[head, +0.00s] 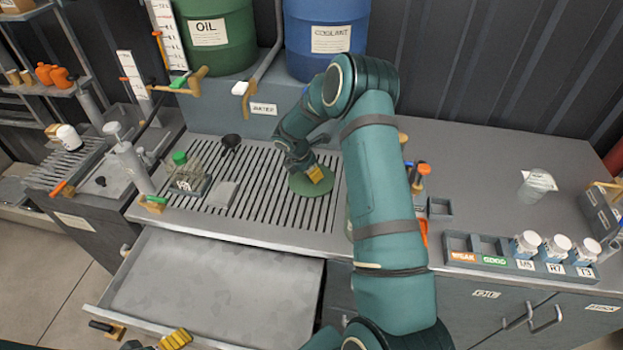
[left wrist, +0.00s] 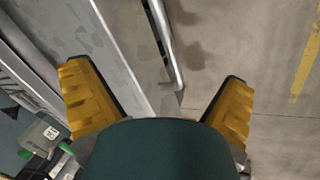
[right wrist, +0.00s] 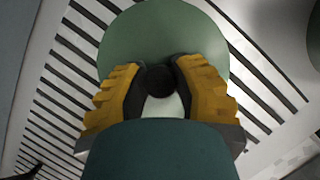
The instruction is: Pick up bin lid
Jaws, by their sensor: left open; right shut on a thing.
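The bin lid (head: 299,187) is a round green disc on the slatted grate of the counter in the head view. In the right wrist view the lid (right wrist: 222,50) has a dark round knob (right wrist: 158,79) at its middle. My right gripper (right wrist: 158,85) is shut on this knob from above; it also shows in the head view (head: 317,175). I cannot tell whether the lid touches the grate or is slightly above it. My left gripper (left wrist: 160,100) is open and empty by the drawer front; its yellow finger shows at the bottom of the head view (head: 175,340).
An open, empty drawer (head: 215,280) juts out below the counter. A green-capped bottle (head: 187,172) and a dark ladle-like tool (head: 230,142) are left of the lid. A green oil drum (head: 216,55) and blue coolant drum (head: 325,60) stand behind. The right counter holds a jar rack (head: 490,262).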

